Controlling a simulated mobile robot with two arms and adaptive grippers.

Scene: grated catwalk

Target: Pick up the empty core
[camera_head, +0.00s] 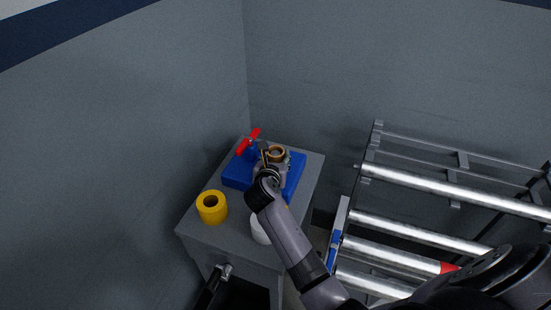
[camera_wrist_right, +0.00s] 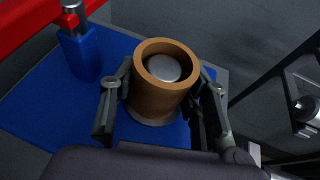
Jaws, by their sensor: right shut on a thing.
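The empty core (camera_wrist_right: 160,97) is a brown, hollow cylinder standing upright in the right wrist view, with a round grey metal post end showing inside its opening. It sits around that post over the blue base. In the head view the core (camera_head: 277,153) shows as a small brown ring at the back of the blue base (camera_head: 238,174). My right gripper (camera_wrist_right: 163,90) has one finger on each side of the core and is shut on it; it also shows in the head view (camera_head: 272,160). My left gripper (camera_head: 222,272) appears low at the left, in front of the cabinet; its fingers are too small to read.
A red lever (camera_head: 248,141) on a blue post stands left of the core. A yellow roll (camera_head: 211,208) and a white roll (camera_head: 260,229) stand on the grey cabinet (camera_head: 205,238). A rack of metal rollers (camera_head: 450,192) is at the right. Walls close in behind and left.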

